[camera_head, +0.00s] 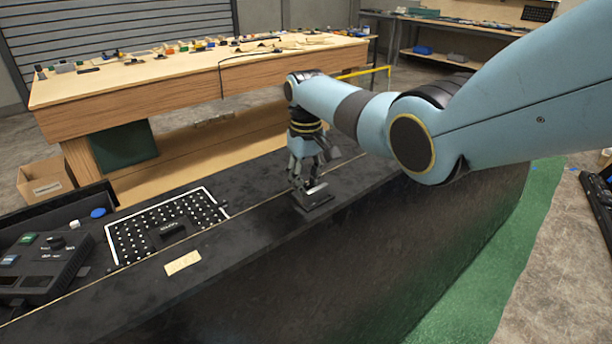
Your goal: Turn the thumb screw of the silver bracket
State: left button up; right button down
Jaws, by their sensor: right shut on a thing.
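The silver bracket (316,197) stands on a dark base on the black console top, near the middle of the head view. My right gripper (301,184) points down at it from above, at the end of the blue arm that comes in from the right. Its fingers are shut on a small part at the bracket, which looks like the thumb screw. The fingers hide most of that part, so its angle cannot be told. My left gripper is not in view.
A white-framed panel with rows of dots (165,224) lies left of the bracket, with a small beige plate (183,263) in front. A dark control box (45,262) sits at far left near a blue button (98,213). A cluttered wooden workbench (200,75) stands behind.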

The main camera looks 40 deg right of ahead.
aim_at(306, 186)
jog(key=shift+m, duration=1.1)
jog(key=c, duration=1.1)
grip_release()
notch_tip(306, 186, up, 12)
